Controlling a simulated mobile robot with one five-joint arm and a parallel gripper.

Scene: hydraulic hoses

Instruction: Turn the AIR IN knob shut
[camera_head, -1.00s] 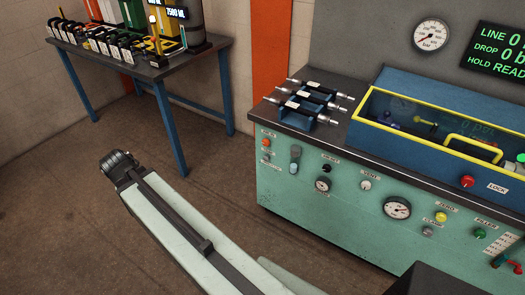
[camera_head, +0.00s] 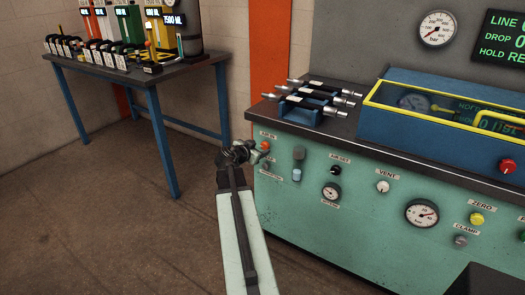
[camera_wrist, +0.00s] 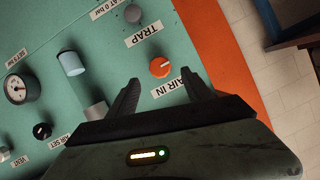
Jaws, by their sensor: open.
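The AIR IN knob (camera_wrist: 161,66) is round and orange, with a pale mark across its face. It is on the green panel, beside its white AIR IN label (camera_wrist: 178,83). In the wrist view it lies just ahead of the fingertips, roughly centred between them. In the head view the orange knob (camera_head: 265,145) is near the panel's upper left corner. My gripper (camera_head: 240,152) is just left of it there. In the wrist view my gripper (camera_wrist: 162,82) is open, with nothing between its fingers. I cannot tell the exact gap to the panel.
Near the knob are the grey TRAP knob (camera_wrist: 133,12) and a clear cylinder with a grey base (camera_wrist: 71,63). The black AIR SET knob (camera_wrist: 42,131) and a gauge (camera_wrist: 18,89) are further left. Hose fittings (camera_head: 310,100) lie on the bench above. A blue-legged table (camera_head: 130,75) stands left.

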